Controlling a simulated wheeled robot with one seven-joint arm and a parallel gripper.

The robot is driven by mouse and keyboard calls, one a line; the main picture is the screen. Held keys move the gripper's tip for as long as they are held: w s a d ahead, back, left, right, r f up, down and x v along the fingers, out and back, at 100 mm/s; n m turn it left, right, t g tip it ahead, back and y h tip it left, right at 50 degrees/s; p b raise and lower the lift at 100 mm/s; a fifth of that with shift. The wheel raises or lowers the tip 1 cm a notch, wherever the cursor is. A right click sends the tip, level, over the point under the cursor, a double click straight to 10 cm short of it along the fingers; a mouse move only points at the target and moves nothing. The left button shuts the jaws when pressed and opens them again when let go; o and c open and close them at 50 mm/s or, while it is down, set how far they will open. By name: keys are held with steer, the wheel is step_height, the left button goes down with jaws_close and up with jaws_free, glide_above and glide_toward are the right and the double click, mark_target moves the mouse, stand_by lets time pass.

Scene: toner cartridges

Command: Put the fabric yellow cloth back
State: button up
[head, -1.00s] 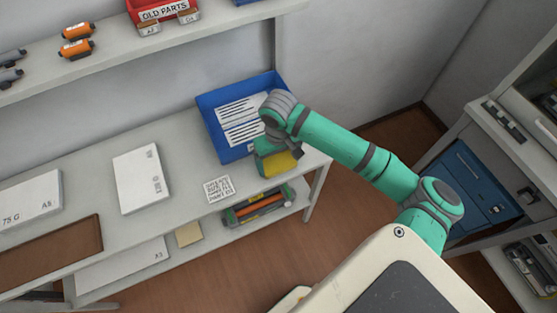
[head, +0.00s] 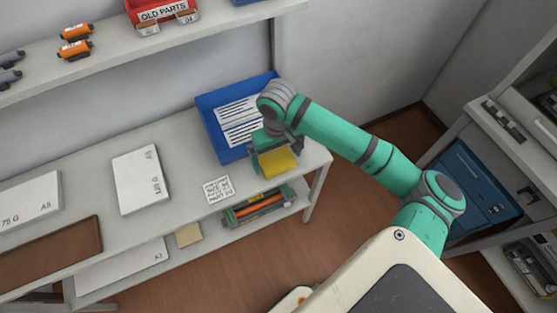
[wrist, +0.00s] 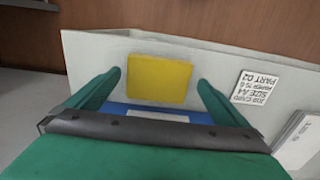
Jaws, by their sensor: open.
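The yellow cloth (head: 279,162) lies flat on the white table near its front right corner, in front of the blue tray (head: 207,112). In the wrist view the yellow cloth (wrist: 159,78) is a flat square between and beyond the fingertips. My gripper (wrist: 150,90) is open, with one finger on each side of the cloth in the picture and nothing held. In the head view my gripper (head: 272,158) is over the cloth and partly hides it. I cannot tell whether the fingers touch the table.
A printed card (head: 218,190) lies left of the cloth, and a white paper pack (head: 141,179) lies farther left. A toner cartridge (head: 258,205) sits on the lower shelf. The red OLD PARTS bin (head: 161,12) is on the upper shelf. The table's front edge is close to the cloth.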

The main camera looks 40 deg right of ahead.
mark_target(278, 163)
step_height(278, 163, up, 9)
stand_by(0.3)
steer(key=shift+r, duration=0.1)
stand_by(0.4)
